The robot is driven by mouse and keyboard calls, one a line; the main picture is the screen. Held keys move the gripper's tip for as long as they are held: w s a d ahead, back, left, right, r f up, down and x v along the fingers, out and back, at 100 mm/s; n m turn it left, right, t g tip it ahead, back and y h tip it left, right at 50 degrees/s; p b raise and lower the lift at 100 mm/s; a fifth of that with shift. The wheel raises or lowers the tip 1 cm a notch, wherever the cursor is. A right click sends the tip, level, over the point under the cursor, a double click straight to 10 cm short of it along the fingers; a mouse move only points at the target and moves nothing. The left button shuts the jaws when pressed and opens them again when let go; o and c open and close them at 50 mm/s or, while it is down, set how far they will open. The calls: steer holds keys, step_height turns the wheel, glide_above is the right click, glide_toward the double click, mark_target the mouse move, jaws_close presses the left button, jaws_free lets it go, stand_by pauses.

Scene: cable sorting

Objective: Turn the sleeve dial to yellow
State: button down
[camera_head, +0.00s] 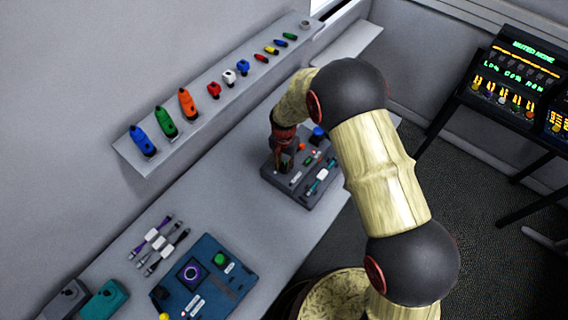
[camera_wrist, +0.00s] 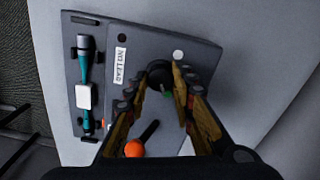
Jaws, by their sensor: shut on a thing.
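The sleeve dial appears to be the dark round knob (camera_wrist: 158,73) between my fingertips in the wrist view. A small green spot shows just below it; the dial's pointer and colour marks are mostly hidden by my fingers. My gripper (camera_wrist: 160,77) is shut on this knob, a finger on each side. In the head view my gripper (camera_head: 285,158) is over the left part of the grey panel (camera_head: 311,200), and the dial is hidden there. The panel carries a label reading "NO LEAD" (camera_wrist: 121,65) and a white round spot (camera_wrist: 178,54).
An orange-tipped lever (camera_wrist: 134,148) stands close to my gripper. A teal cable with a white block (camera_wrist: 83,96) lies in a holder along the panel's edge. A blue knob (camera_head: 318,133) stands at the panel's back. A wall shelf (camera_head: 150,172) holds several coloured connectors.

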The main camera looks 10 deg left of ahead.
mark_target(284, 165)
steer(key=n+b, duration=0.2)
steer(key=n, duration=0.3)
steer(key=shift+n, duration=0.3)
steer(key=n+b, duration=0.1)
steer(key=n, duration=0.5)
steer(key=shift+b, duration=0.35)
stand_by(0.4)
steer(key=c, duration=1.5)
jaws_free()
steer(key=shift+r, duration=0.1)
step_height(284, 165, up, 12)
